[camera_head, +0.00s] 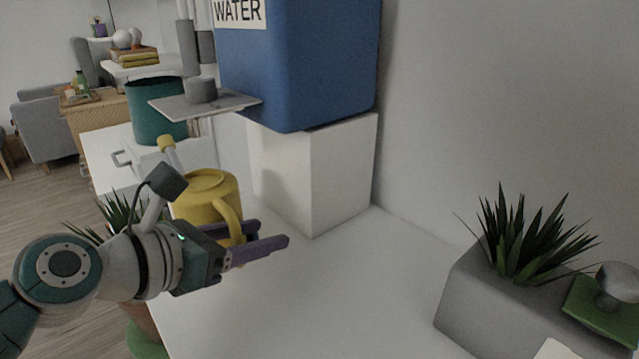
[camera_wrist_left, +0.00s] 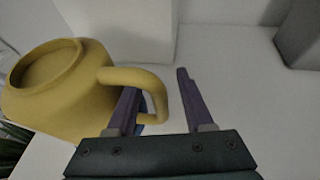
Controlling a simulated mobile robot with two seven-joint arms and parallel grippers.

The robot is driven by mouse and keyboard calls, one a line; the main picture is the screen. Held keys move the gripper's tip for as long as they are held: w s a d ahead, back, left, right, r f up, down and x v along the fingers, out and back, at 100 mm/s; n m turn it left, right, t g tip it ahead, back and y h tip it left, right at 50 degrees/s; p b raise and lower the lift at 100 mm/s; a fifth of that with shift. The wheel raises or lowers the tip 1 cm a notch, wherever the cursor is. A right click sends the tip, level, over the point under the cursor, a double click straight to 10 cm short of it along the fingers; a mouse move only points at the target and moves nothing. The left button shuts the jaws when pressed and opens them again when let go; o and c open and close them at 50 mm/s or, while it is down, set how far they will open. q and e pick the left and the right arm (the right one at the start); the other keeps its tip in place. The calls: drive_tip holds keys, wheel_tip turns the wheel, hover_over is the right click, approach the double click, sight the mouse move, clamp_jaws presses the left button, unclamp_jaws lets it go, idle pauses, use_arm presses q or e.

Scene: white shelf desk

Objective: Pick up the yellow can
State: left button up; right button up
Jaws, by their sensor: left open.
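The yellow can (camera_head: 205,190) is a watering can with a curved handle and a spout, standing upright on the white desk. It also shows at the left of the left wrist view (camera_wrist_left: 62,95). My left gripper (camera_head: 270,234) is open beside the can, with its fingers level. In the left wrist view, the can's handle loop reaches in between the two fingers (camera_wrist_left: 158,82). The left finger shows within the handle's opening, and the right finger is outside it. I cannot tell whether either finger touches the handle. My right gripper is not in view.
A blue water container (camera_head: 300,65) sits on a white block (camera_head: 310,180) behind the can. A grey planter (camera_head: 480,305) with a spiky plant stands at the right. A teal pot (camera_head: 155,110) is farther back. The desk's middle (camera_head: 350,290) is clear.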

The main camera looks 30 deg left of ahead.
use_arm(q)
drive_tip(key=shift+c, duration=0.3)
clamp_jaws()
idle(1.1)
